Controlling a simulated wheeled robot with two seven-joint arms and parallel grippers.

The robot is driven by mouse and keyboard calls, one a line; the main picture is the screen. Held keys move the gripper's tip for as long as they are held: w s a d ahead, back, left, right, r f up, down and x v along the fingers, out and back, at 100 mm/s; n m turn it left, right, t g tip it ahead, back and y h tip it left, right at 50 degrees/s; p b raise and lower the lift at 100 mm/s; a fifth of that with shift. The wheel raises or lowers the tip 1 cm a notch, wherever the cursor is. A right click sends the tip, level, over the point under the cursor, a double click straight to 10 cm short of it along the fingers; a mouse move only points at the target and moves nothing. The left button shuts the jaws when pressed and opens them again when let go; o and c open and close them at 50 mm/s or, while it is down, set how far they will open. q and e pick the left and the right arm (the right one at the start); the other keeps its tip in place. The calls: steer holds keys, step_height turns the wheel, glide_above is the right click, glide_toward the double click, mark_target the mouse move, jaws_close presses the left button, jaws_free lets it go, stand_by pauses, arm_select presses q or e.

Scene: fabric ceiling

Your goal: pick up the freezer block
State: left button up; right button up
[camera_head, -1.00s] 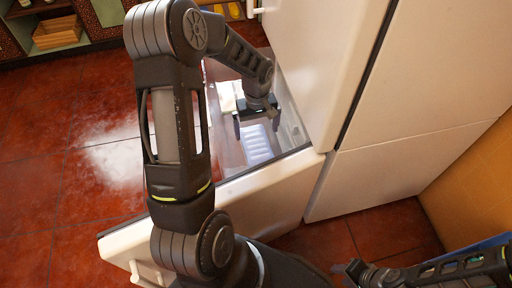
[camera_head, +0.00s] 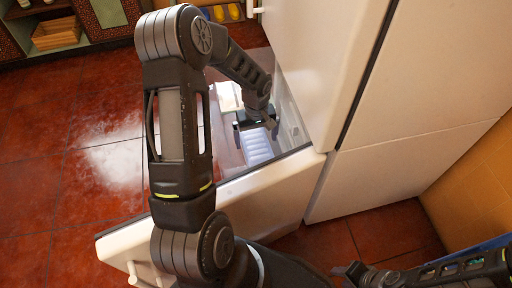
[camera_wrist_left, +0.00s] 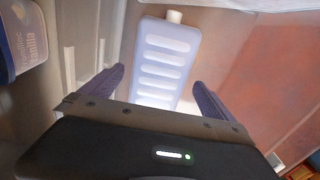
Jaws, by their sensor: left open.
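The freezer block (camera_head: 256,149) is a pale blue-white slab with raised ribs and a small cap at one end. It lies in the open freezer drawer. In the left wrist view the block (camera_wrist_left: 167,60) shows between and beyond the fingers of my left gripper (camera_wrist_left: 155,95), which is open and empty. In the head view my left gripper (camera_head: 256,130) is down inside the drawer, over one end of the block. It hides that part of the block. My right gripper (camera_head: 350,272) is at the lower right edge, away from the drawer, and its fingers are unclear.
The drawer's front panel (camera_head: 225,205) and walls surround the left gripper. A tub with a blue lid (camera_wrist_left: 22,40) sits in the drawer beside the block. The tall white fridge door (camera_head: 320,60) stands close on the right. Red floor lies open on the left.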

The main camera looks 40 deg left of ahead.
mark_target(256, 144)
arm_select(q)
step_height(256, 144, down, 3)
stand_by(0.7)
steer(key=c, duration=1.8)
